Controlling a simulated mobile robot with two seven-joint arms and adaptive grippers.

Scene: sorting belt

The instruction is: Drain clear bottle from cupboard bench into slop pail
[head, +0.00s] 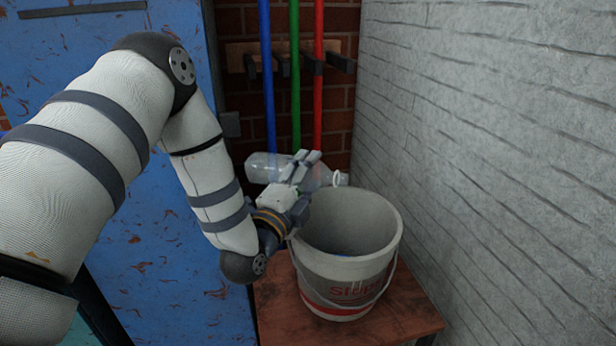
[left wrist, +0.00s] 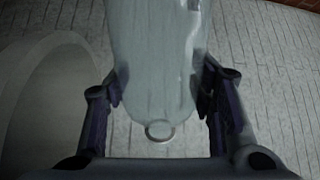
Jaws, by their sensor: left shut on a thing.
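My left gripper (head: 298,171) is shut on the clear bottle (head: 262,168). The bottle lies about level above the pail's back left rim, with its neck and ring-like mouth pointing right. In the left wrist view the bottle (left wrist: 155,60) sits between the two fingers (left wrist: 160,100), its mouth ring near the bottom of the picture. The slop pail (head: 345,272) is grey-white with a red band and "slop" lettering, and stands upright. A little blue shows inside it. The pail's rim also shows in the left wrist view (left wrist: 45,50). My right gripper is not in view.
The pail stands on a small wooden table (head: 400,312). A grey block wall (head: 490,150) rises close on the right. Blue, green and red pipes (head: 294,80) run down the brick wall behind. A worn blue cupboard (head: 165,270) is on the left.

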